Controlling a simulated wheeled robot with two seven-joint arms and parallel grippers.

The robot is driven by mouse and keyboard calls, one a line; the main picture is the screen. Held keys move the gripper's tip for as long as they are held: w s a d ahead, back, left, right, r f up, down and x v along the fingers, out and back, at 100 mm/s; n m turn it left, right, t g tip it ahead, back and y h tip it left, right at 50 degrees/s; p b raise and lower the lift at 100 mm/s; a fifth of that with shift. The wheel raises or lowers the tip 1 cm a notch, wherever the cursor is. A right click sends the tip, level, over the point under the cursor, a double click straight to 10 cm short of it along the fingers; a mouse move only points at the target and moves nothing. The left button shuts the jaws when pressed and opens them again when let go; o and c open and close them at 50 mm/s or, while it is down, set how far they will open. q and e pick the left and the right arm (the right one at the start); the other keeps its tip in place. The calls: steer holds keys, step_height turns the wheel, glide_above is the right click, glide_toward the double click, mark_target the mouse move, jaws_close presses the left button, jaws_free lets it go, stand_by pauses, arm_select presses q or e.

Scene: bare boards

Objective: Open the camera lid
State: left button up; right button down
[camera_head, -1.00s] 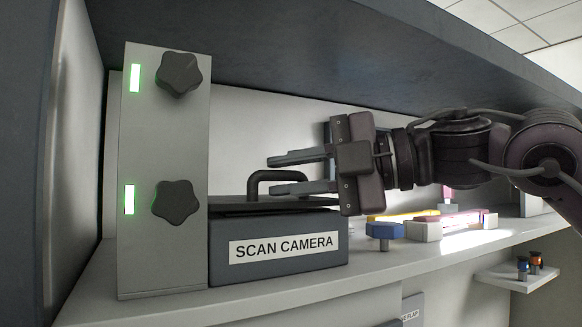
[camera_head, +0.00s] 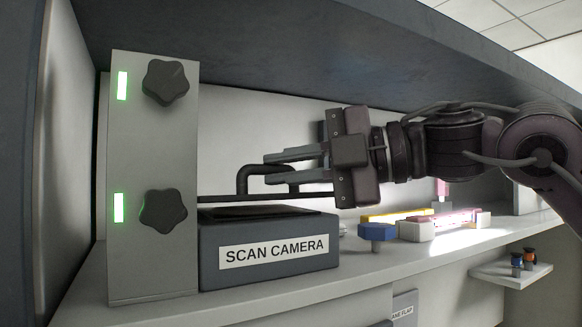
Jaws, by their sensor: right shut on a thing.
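The scan camera box (camera_head: 215,266) is dark grey with a white "SCAN CAMERA" label and sits on the shelf left of centre. Its thin dark lid (camera_head: 222,199) is raised a little, with a narrow gap between it and the box top. A black bar handle (camera_head: 242,180) stands on the lid. My right gripper (camera_head: 280,171) reaches in from the right and is shut on the handle, its two fingers around the bar. Part of the handle is hidden by the fingers. My left gripper is not in view.
A grey panel (camera_head: 150,262) with two black star knobs and green lights stands directly left of the box. A small side shelf (camera_head: 508,272) is at the lower right.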

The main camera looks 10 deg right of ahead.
steer(key=shift+m+g+h, duration=0.3)
steer(key=shift+m+g, duration=0.1)
steer(key=shift+g, duration=0.1)
steer(key=w+r+p, duration=0.1)
steer(key=r+p, duration=0.1)
steer(key=p, duration=0.1)
steer(key=w+a+r+p, duration=0.1)
steer(key=r+p, duration=0.1)
steer(key=w+r+p, duration=0.1)
steer(key=r+p, duration=0.1)
steer(key=p, duration=0.1)
steer(key=shift+w+a+r+p, duration=0.1)
steer(key=shift+a+r+p, duration=0.05)
steer(key=shift+r+p, duration=0.15)
steer(key=shift+w+a+r+m+g+h+p, duration=0.15)
steer(key=shift+w+m+g+h+p, duration=0.2)
steer(key=shift+w+p, duration=0.4)
steer(key=shift+s, duration=0.15)
